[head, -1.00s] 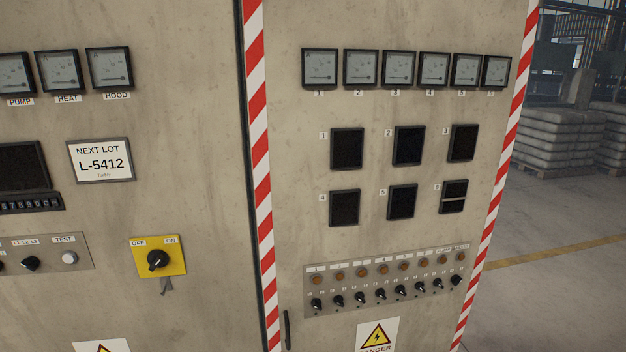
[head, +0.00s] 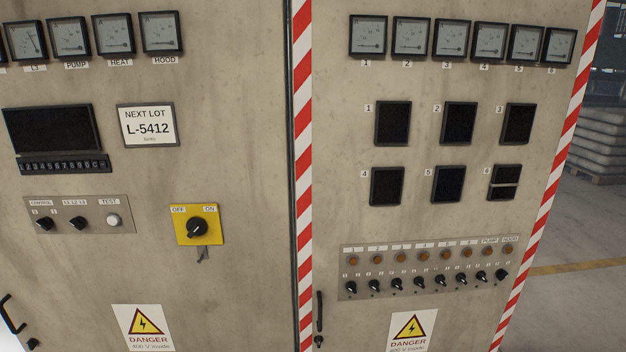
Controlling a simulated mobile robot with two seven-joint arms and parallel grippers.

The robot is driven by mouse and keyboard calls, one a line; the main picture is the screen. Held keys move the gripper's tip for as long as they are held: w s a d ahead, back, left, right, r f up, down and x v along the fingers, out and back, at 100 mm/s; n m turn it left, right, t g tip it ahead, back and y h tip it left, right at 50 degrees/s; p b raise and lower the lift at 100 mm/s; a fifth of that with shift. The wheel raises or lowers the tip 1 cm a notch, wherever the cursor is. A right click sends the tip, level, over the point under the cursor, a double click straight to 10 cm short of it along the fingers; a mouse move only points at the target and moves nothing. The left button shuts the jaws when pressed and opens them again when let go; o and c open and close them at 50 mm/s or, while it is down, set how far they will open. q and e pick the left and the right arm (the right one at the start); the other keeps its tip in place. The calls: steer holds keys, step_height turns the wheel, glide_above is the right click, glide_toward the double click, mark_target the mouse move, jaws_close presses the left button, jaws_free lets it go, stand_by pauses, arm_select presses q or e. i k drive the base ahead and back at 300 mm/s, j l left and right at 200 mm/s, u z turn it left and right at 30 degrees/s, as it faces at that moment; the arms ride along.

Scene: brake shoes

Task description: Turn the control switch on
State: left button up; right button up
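The control switch (head: 43,224) is a small black rotary knob under a CONTROL label, at the left end of a grey switch plate (head: 88,229) on the left cabinet door. Small marks sit above it, too small to read, and I cannot tell its setting. A second black knob (head: 78,223) and a pale round TEST button (head: 113,220) are to its right on the same plate. Further right is a yellow plate (head: 180,234) marked OFF and ON, with a larger black rotary knob (head: 197,229). Neither gripper is in view.
A dark display (head: 52,129) with a row of number keys (head: 64,163) is above the switch plate. The right cabinet door has a row of lamps and knobs (head: 427,267). Black door handles (head: 11,313) stick out low on the left. The door around the plate is flat.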

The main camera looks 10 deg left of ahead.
mark_target(46, 223)
steer(key=u, duration=1.6)
